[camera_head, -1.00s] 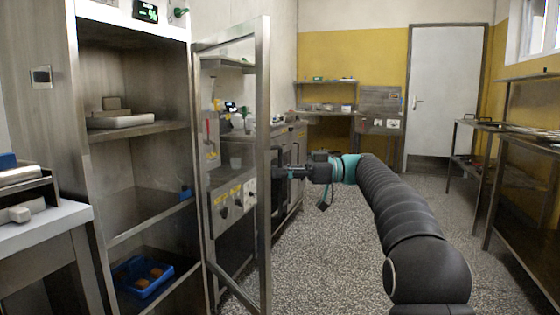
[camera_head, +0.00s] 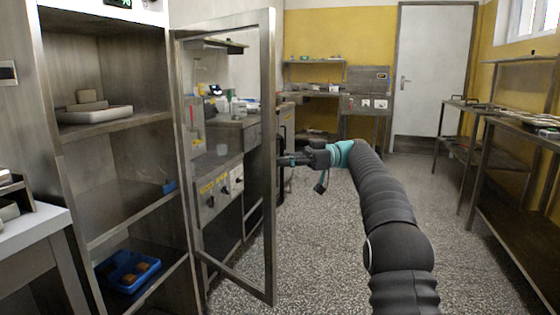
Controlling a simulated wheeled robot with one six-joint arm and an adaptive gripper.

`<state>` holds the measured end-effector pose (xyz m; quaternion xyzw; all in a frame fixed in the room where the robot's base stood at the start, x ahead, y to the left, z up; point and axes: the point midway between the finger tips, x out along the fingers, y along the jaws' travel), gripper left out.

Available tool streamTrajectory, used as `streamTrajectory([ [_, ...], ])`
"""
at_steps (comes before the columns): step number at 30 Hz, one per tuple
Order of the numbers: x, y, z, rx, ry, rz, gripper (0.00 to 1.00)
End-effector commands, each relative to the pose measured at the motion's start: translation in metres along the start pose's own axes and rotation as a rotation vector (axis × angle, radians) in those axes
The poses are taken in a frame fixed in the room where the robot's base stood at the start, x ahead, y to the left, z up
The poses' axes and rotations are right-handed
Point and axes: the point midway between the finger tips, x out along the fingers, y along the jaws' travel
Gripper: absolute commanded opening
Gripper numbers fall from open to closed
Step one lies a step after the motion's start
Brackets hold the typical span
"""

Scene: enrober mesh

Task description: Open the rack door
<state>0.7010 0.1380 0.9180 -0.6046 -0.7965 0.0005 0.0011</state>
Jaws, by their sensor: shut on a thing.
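The rack door (camera_head: 266,150), a glass panel in a steel frame, stands swung well open from the steel rack (camera_head: 128,138) on the left. My gripper (camera_head: 284,161) is at the door's free edge, at about mid height, shut on the door there. The handle itself is too small or hidden to make out. The rack's shelves are exposed. They hold a pale tray (camera_head: 94,116) with blocks on it and, low down, a blue tray (camera_head: 112,284) with brown pieces.
A white-topped table (camera_head: 30,232) stands at the front left. Steel counters (camera_head: 238,133) show behind the door glass. Steel tables (camera_head: 515,165) line the right side. The speckled floor (camera_head: 320,260) between is clear. A white door (camera_head: 432,70) is at the back.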

Motion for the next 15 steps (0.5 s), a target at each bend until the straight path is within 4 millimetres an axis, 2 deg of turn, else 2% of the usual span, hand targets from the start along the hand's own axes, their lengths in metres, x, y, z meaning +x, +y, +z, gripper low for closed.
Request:
streamTrajectory([
  [2, 0.0019, 0.0008, -0.0025, -0.003, 0.003, 0.003, 0.00],
  [3, 0.0016, 0.0008, -0.0026, -0.003, 0.002, 0.004, 0.16],
  [6, 0.0002, 0.0005, -0.0023, -0.003, 0.002, 0.005, 0.37],
  [15, -0.0038, -0.0001, -0.0012, -0.002, 0.001, 0.008, 0.37],
])
